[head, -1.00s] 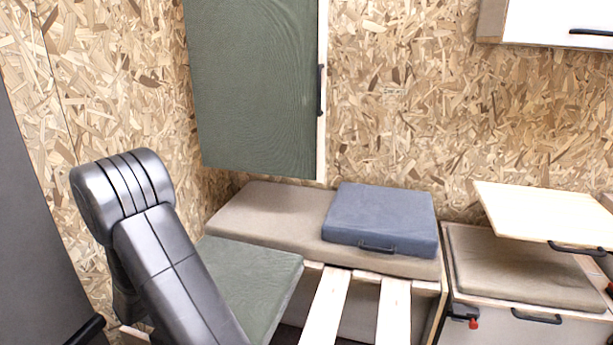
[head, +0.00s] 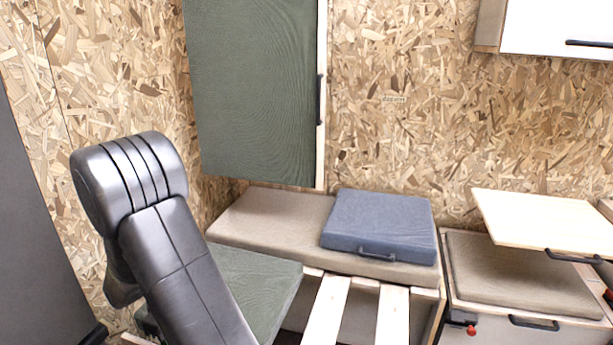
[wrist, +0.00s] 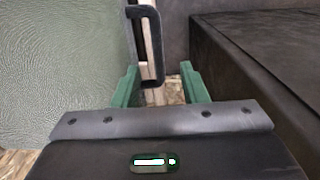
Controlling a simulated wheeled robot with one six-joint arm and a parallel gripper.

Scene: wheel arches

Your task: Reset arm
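My gripper (wrist: 160,85) shows in the wrist view with its two green fingers spread apart. Between and just beyond the fingertips is a dark handle (wrist: 157,45) on a pale wooden edge. I cannot tell whether the fingers touch it, but they are not closed on it. A green textured panel (wrist: 60,70) fills the left of the wrist view. In the head view my arm rises at the lower left and my gripper is out of sight.
A tall green cabinet door (head: 255,90) hangs on the chipboard wall. Below are a beige cushion (head: 270,215), a blue cushion (head: 380,222) and a green panel (head: 262,280). A wooden tabletop (head: 545,220) juts out at right. A dark surface (wrist: 260,60) lies right of my gripper.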

